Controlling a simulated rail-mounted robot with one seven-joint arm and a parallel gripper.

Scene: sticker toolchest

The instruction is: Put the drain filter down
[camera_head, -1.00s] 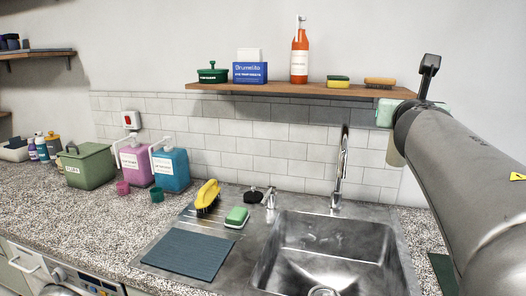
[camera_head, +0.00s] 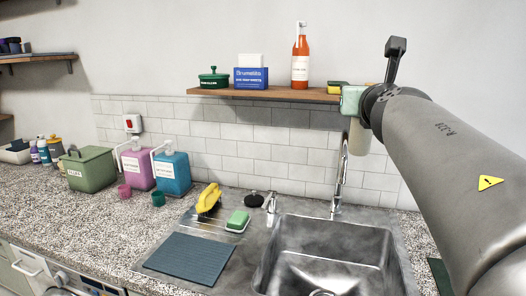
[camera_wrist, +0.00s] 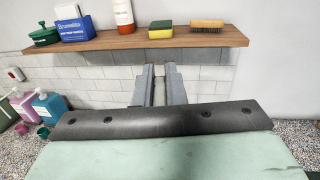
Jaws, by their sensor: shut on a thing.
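My gripper (camera_wrist: 159,72) shows in the wrist view as two grey fingers close together, pointing toward the tiled wall below the shelf. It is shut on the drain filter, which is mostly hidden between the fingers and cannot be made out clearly. In the head view my arm hides the fingers. The wrist is at the right, raised over the back of the sink (camera_head: 335,255), near the shelf's right end. A round drain shows at the bottom of the sink.
The wooden shelf (camera_wrist: 130,41) holds a red bottle (camera_head: 300,55), a blue box (camera_head: 250,77), a green pot, a sponge and a brush. The faucet (camera_head: 342,175) stands behind the sink. The ribbed drain mat (camera_head: 188,258) is bare.

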